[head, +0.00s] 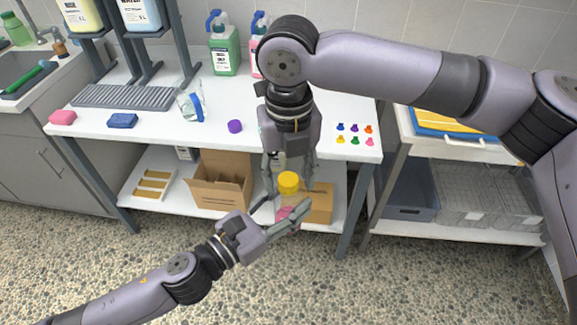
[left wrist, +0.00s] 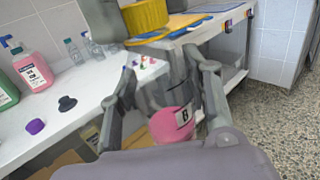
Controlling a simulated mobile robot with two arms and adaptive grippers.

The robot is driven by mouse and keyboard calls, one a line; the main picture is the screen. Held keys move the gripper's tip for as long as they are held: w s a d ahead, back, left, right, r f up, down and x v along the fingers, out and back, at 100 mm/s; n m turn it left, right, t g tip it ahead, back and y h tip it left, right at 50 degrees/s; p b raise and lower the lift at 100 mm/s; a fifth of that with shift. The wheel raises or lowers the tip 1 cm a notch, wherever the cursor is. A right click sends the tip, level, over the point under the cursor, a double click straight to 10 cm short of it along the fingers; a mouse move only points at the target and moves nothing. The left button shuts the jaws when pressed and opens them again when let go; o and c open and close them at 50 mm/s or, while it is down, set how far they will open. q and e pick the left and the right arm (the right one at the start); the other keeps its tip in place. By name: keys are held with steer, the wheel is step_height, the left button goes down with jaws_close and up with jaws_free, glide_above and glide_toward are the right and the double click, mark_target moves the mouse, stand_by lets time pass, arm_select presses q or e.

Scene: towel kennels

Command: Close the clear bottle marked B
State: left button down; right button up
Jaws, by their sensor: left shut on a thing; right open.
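My left gripper (head: 287,212) is shut on a clear bottle below the right gripper. In the left wrist view the clear bottle (left wrist: 158,94) has pink contents (left wrist: 168,124) low down and a label that looks like B. The fingers hide part of the bottle.
The white table (head: 215,152) holds a purple cap (head: 235,126), a black cap (left wrist: 67,103), a clear container (head: 186,104), a blue cloth (head: 122,121) and several small coloured pieces (head: 355,140). Cardboard boxes (head: 221,187) are on its lower shelf. A cart with a yellow-and-blue tray (head: 450,126) stands right.

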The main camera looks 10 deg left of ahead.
steer(key=shift+c, duration=0.5)
jaws_close()
